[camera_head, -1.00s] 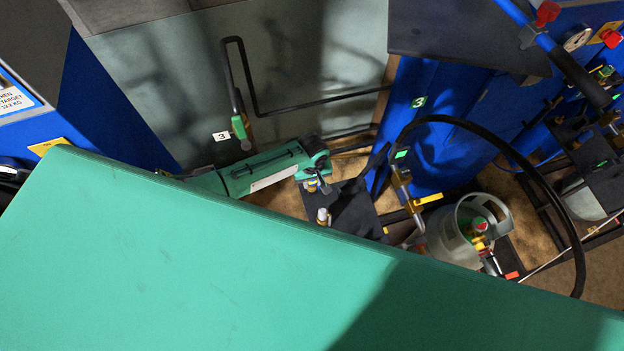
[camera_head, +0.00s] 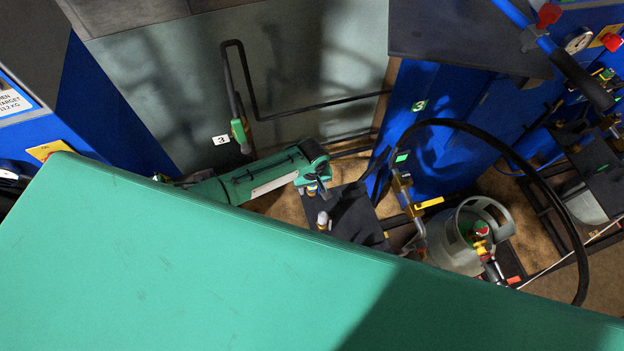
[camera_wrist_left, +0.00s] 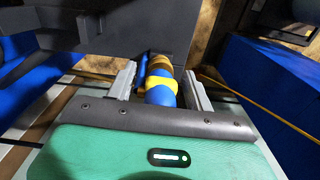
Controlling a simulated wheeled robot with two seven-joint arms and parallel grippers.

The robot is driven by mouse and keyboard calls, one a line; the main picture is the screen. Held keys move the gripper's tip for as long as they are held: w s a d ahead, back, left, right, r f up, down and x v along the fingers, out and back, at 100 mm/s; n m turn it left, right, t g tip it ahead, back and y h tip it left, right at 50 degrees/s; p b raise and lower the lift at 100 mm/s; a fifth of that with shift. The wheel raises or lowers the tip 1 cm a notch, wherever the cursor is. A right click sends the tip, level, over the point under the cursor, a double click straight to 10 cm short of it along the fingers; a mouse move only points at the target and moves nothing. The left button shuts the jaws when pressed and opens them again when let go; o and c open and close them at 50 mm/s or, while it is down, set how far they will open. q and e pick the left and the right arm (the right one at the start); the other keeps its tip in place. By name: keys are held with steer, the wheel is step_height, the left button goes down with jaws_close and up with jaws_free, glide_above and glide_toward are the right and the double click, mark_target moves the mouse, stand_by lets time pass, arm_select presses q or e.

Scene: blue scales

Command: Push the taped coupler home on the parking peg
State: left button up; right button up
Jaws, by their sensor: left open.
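The taped coupler (camera_wrist_left: 161,86) is blue with a yellow band and a brass-coloured end in the left wrist view. It sits between the two fingers of my left gripper (camera_wrist_left: 159,90), which is open. A gap shows on the right side; on the left I cannot tell whether a finger touches it. In the head view the coupler is a small blue and yellow piece (camera_head: 312,189) under the end of my green left arm, with the gripper (camera_head: 314,187) around it. The parking peg under the coupler is hidden, so I cannot tell how far on it sits. My right gripper is out of view.
A dark bracket plate (camera_head: 352,225) lies beside the coupler, with a small pale-topped fitting (camera_head: 323,221) on it. To the right are a hose (camera_head: 520,165) and a grey gas cylinder (camera_head: 450,247). A blue cabinet (camera_head: 425,120) stands behind.

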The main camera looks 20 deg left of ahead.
arm_select(q)
step_height(320, 180, up, 12)
steer(key=shift+r+b, duration=0.2)
steer(key=shift+b, duration=0.95)
steer(key=shift+r, duration=0.6)
steer(key=shift+s, duration=0.1)
